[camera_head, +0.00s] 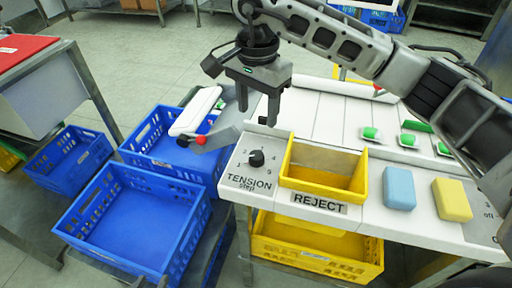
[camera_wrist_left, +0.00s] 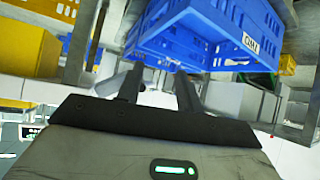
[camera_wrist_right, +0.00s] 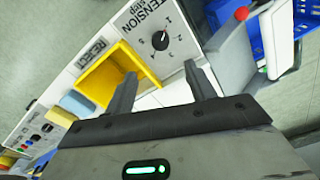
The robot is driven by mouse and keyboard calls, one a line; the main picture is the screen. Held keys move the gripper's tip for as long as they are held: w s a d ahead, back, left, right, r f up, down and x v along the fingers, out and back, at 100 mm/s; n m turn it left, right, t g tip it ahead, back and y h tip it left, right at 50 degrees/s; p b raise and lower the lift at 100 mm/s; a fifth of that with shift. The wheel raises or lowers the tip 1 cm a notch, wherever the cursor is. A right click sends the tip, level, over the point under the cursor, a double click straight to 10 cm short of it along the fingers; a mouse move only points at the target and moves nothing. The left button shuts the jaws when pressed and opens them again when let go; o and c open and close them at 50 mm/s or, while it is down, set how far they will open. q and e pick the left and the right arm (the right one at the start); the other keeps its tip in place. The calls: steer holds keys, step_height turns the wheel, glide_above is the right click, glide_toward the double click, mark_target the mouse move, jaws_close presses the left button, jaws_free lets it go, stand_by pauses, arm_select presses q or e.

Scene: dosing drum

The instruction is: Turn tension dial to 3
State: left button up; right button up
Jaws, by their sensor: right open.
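In the right wrist view the knob (camera_wrist_right: 160,40) has a small white mark that seems to face the 1, though this is small to read. My right gripper (camera_head: 257,107) hangs above and beyond the dial in the head view, fingers apart, empty and not touching it. The right wrist view shows its two fingers (camera_wrist_right: 162,92) spread. My left gripper (camera_wrist_left: 158,80) shows only in its own wrist view, fingers apart and empty.
A yellow REJECT bin (camera_head: 325,186) stands right beside the dial. A red-tipped lever (camera_head: 200,140) is to its left. Blue (camera_head: 399,188) and yellow (camera_head: 452,200) blocks lie farther right. Blue crates (camera_head: 84,196) stand lower left. A blue crate (camera_wrist_left: 190,38) also faces my left gripper.

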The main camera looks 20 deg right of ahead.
mark_target(257, 155)
step_height(257, 155, down, 13)
steer(key=shift+r+p, duration=0.15)
steer(key=shift+p, duration=0.65)
steer(key=c, duration=1)
